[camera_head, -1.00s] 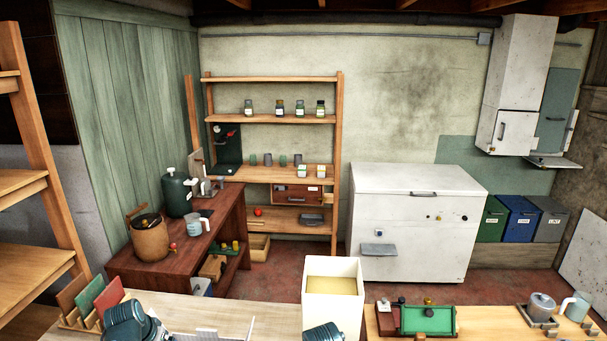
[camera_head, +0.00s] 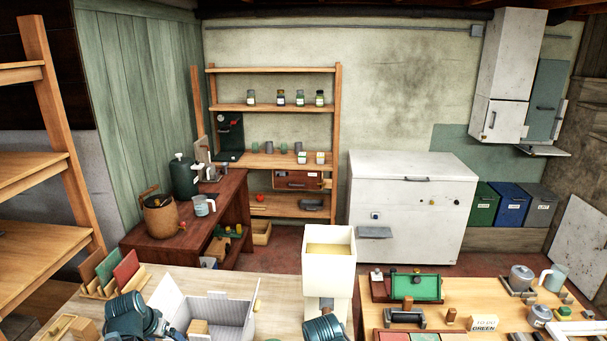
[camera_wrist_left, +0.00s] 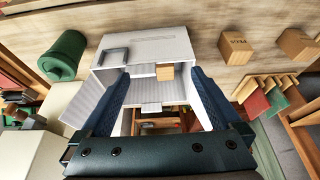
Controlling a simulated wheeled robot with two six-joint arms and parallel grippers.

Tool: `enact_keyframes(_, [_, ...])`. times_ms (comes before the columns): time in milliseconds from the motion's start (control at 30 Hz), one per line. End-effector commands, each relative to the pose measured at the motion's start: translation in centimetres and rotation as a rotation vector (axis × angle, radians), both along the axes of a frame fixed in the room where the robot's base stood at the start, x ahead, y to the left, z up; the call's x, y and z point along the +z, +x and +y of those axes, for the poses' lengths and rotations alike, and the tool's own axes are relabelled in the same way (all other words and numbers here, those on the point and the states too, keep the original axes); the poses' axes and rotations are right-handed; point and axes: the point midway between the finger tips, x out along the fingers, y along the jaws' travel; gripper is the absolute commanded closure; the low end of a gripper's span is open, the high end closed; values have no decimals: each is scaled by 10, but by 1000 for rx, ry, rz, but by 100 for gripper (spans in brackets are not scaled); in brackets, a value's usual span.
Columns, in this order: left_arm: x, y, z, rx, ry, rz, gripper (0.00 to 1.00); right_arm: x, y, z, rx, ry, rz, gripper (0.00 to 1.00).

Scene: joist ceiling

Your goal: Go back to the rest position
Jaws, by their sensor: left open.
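My left arm comes in at the lower left of the head view, and its teal wrist part shows there; its fingertips are not clearly seen in that view. In the left wrist view the left gripper (camera_wrist_left: 163,100) has its two blue fingers wide apart, with nothing held between them. Beyond the fingers is an open white-grey box (camera_wrist_left: 150,50), which also shows in the head view (camera_head: 235,306) right beside the left arm. A teal part of my other arm shows at the bottom middle of the head view; its fingers cannot be made out.
The wooden bench (camera_head: 285,290) holds a rack of coloured boards (camera_head: 110,272). A tall cream bin (camera_head: 329,262) stands at the middle. To the right, a second bench carries a green tray (camera_head: 416,287) and a mug (camera_head: 553,277). Red floor lies open behind.

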Motion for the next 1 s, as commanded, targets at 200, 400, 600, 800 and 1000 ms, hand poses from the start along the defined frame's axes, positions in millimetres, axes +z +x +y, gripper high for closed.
enact_keyframes(200, [-8, -1, -20, -19, -4, 21, 2, -6, 0, 0, 0, 0, 0, 50])
enact_keyframes(400, [-17, -3, -47, -43, -7, 54, 2, -13, 0, 0, 0, 0, 0, 50])
enact_keyframes(600, [-33, -10, -90, -81, -9, 108, 2, -26, 0, 0, -1, 0, 0, 50])
enact_keyframes(800, [-56, -27, -150, -132, 3, 186, 2, -44, 0, 0, -1, 0, 0, 50])
enact_keyframes(1000, [-89, -68, -233, -204, 56, 304, 2, -73, 0, 0, -1, 0, 0, 50])
